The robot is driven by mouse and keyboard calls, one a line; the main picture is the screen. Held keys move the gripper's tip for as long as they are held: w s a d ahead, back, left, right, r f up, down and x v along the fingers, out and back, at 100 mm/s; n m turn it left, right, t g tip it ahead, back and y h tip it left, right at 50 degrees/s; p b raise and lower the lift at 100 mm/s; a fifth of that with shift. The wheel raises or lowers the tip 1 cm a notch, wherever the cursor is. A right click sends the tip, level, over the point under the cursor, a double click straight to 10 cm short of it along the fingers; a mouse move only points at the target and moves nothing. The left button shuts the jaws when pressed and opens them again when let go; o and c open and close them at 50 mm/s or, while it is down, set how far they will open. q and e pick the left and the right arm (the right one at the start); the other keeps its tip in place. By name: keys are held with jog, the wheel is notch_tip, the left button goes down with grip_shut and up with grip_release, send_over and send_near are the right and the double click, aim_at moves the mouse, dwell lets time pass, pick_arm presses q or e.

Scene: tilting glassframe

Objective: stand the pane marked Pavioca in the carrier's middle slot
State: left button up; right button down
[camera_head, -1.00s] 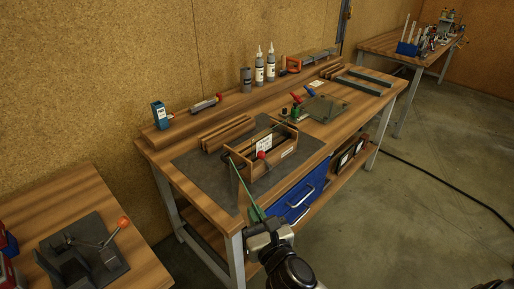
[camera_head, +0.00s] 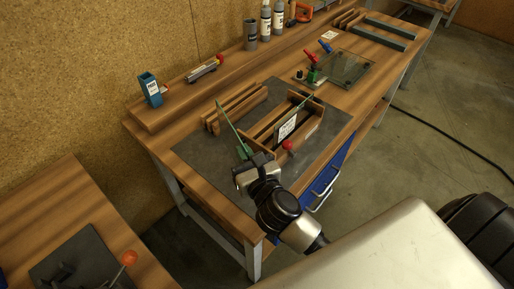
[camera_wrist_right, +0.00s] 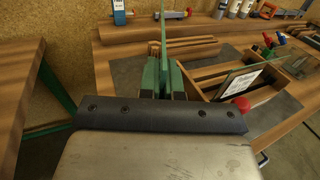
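The wooden carrier (camera_head: 312,131) stands on the dark mat, with long slots between its rails. A pane with a white label (camera_head: 288,126) stands in it; the label shows in the right wrist view (camera_wrist_right: 240,82), its print too small to read. My right gripper (camera_head: 246,154) is shut on a thin green-edged glass pane (camera_head: 230,124), held up left of the carrier's near end. In the right wrist view this pane (camera_wrist_right: 163,30) rises almost edge-on between the green finger pads; no marking on it is readable. I cannot see my left gripper.
A red knob (camera_head: 288,145) is at the carrier's near side. A slatted wooden rack (camera_head: 235,105) lies behind it on the mat (camera_head: 195,152). A glass sheet (camera_head: 347,68) with coloured-handled tools lies farther right. A blue box (camera_head: 150,90) and bottles stand on the back ledge.

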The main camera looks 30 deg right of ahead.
jog(key=f, duration=0.2)
jog(key=f+b, duration=0.1)
jog(key=f, duration=0.1)
jog(key=shift+s, duration=0.4)
notch_tip(320, 180, down, 4)
jog(key=shift+w+r+b, duration=0.1)
jog(key=shift+w+b, duration=0.05)
jog(key=shift+b, duration=0.8)
jog(key=c, duration=1.7)
grip_release()
pick_arm(q)
jog(key=shift+s+a+f, duration=0.15)
jog(key=shift+s+f, duration=1.3)
jog(key=shift+f, duration=0.3)
pick_arm(e)
jog(key=o, duration=0.4)
